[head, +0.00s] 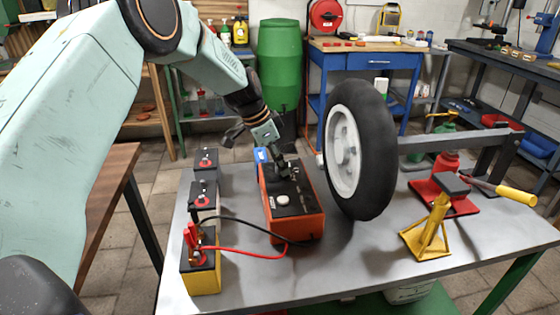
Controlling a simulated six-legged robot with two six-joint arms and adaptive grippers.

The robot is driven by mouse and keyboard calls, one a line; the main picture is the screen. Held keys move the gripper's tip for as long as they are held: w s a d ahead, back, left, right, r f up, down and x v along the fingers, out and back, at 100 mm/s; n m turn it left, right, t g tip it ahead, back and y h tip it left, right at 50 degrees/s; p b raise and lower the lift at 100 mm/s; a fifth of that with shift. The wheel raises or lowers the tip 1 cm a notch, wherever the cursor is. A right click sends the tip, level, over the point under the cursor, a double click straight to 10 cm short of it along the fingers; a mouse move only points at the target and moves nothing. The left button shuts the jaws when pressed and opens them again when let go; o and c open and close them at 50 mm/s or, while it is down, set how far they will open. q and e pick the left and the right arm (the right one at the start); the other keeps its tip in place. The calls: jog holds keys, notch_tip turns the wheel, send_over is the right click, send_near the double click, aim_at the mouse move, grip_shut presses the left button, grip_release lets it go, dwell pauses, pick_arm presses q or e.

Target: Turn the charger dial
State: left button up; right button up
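The charger (311,222) is a red box with a black top, standing on the grey table. A round white knob (282,200) shows on the front part of its top; I cannot tell if it is the dial. My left gripper (284,172) points down at the back part of the charger's top, behind the white knob. Its fingers are small and dark against the black panel, so neither their opening nor any contact is clear. They hide part of the panel. My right gripper is not in view.
Black and red cables run from the charger to a battery (201,272) on its left. A wheel (365,150) stands close on the right. A yellow jack stand (428,232) and a red jack (448,200) are farther right. The table's front middle (350,270) is clear.

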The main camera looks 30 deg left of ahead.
pick_arm(q)
jog(key=shift+o, duration=1.1)
jog(key=v, duration=1.2)
